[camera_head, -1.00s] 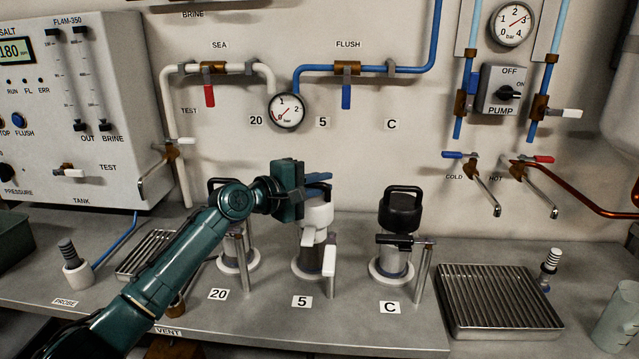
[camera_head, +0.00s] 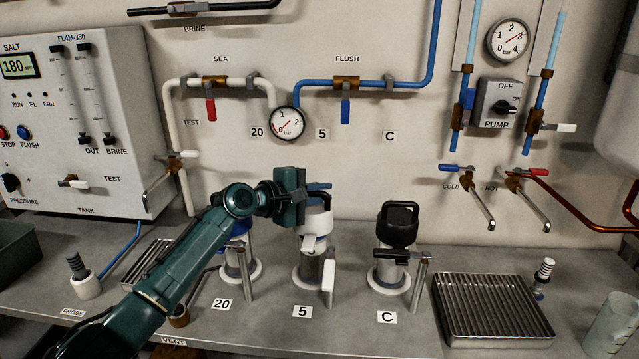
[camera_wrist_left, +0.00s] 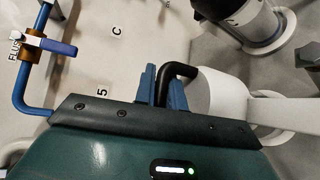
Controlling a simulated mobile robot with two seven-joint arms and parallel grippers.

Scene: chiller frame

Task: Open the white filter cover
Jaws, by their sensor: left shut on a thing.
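The white filter cover (camera_head: 314,222) sits on the middle filter housing (camera_head: 311,266), behind the label 5. Its black handle shows in the left wrist view (camera_wrist_left: 182,71). My left gripper (camera_head: 320,187) reaches in from the left at the top of this cover. In the left wrist view its blue fingers (camera_wrist_left: 163,86) are shut on the black handle, beside the white cover body (camera_wrist_left: 222,95). A white lever (camera_head: 328,272) hangs at the housing's front right. The gripper hides part of the handle in the head view. My right gripper is not in view.
The black-topped filter (camera_head: 398,225) stands to the right, with a black clamp lever (camera_head: 403,254). The filter behind label 20 (camera_head: 240,265) is partly behind my left arm. A ribbed drain tray (camera_head: 492,307) lies at right. The gauge (camera_head: 286,122) and pipes are on the wall behind.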

